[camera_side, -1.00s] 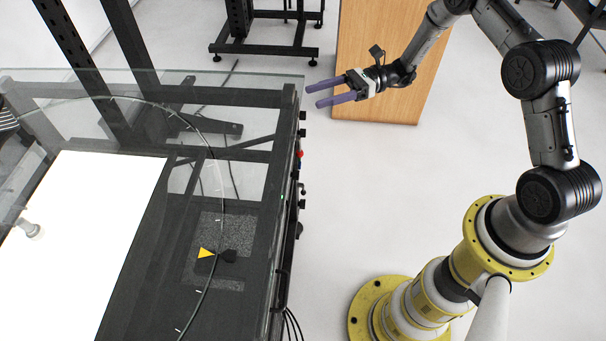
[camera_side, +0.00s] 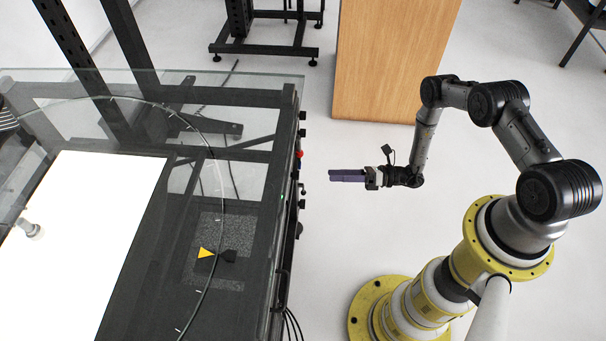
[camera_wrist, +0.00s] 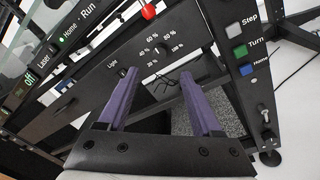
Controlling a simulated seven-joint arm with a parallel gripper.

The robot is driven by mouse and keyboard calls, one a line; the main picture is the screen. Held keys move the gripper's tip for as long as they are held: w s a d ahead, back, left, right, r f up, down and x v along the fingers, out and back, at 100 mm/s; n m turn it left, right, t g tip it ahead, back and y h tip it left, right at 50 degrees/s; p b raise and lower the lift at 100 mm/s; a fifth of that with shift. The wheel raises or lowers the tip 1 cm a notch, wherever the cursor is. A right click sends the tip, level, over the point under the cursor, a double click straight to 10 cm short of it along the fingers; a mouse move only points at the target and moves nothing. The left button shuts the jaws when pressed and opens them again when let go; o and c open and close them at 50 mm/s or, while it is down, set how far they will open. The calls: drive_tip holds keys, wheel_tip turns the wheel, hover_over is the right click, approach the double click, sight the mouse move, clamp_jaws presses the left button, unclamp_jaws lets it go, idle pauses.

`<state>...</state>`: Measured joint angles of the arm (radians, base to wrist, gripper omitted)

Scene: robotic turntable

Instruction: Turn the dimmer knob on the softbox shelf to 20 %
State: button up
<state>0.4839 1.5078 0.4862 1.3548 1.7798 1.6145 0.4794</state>
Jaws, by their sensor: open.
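The dimmer's dial (camera_wrist: 162,49) shows in the wrist view on a dark panel, with marks from 20 % to 100 % and the word "Light" at its lower left. The knob is small and dark there, and I cannot read its setting. My gripper (camera_wrist: 159,76) is open and empty, its two purple fingers on either side below the dial. In the side view my gripper (camera_side: 332,175) points left at the table's right edge, with a clear gap and touching nothing. Which control there is the dimmer, I cannot tell.
The red button (camera_wrist: 148,11) sits above the dial; it also shows on the table edge (camera_side: 299,154). Step, Turn and Home buttons (camera_wrist: 240,53) are on the right panel. A bright white panel (camera_side: 90,240) lies left. The floor between arm and table is free.

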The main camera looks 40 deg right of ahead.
sight(295, 175)
drive_tip(key=x, duration=1)
drive_tip(key=shift+a, duration=0.15)
drive_tip(key=shift+w, duration=0.15)
drive_tip(key=shift+c, duration=0.3)
clamp_jaws()
